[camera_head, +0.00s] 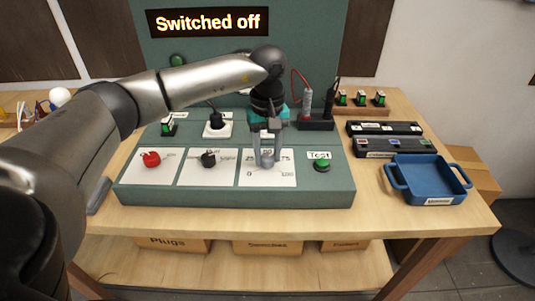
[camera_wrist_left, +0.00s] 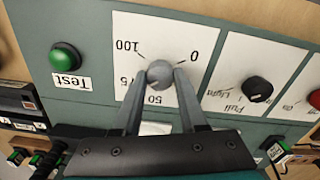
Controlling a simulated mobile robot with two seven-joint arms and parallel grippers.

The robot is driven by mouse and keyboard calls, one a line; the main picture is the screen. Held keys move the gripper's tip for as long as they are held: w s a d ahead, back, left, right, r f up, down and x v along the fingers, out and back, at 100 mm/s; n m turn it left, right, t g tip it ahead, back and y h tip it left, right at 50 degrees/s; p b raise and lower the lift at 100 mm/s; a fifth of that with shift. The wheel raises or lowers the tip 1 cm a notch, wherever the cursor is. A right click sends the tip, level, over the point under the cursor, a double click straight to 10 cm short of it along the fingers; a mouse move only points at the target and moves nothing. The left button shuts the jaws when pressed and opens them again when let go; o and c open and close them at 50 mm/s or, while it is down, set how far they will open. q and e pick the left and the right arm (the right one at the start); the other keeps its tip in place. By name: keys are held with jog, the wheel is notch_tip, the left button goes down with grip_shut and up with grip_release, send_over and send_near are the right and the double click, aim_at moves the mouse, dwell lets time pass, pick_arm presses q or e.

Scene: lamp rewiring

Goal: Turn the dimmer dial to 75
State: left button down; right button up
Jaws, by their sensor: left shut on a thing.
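The dimmer dial (camera_head: 268,163) is a grey round knob on a white panel marked 0, 25, 50, 75 and 100, on the green console (camera_head: 330,194). My left gripper (camera_head: 264,158) reaches down over the panel with its fingers shut on the dial. In the left wrist view the dial (camera_wrist_left: 160,74) sits between the two fingertips (camera_wrist_left: 166,75), with the 0 and 100 marks beyond it. The fingers partly cover the 50 and 75 marks. I cannot tell which mark the dial points to. My right gripper is out of view.
A red knob (camera_head: 151,160) and a black knob (camera_head: 208,159) are left of the dial; a green Test button (camera_head: 321,165) is right. The sign (camera_head: 207,22) reads "Switched off". A blue tray (camera_head: 430,188) and black strips (camera_head: 393,147) lie right of the console.

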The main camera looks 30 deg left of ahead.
aim_at(267, 157)
pick_arm(q)
jog(key=shift+r+m, duration=0.1)
jog(key=shift+m, duration=0.8)
jog(key=shift+c, duration=2.3)
grip_release()
notch_tip(267, 157, up, 15)
jog(key=p, duration=0.1)
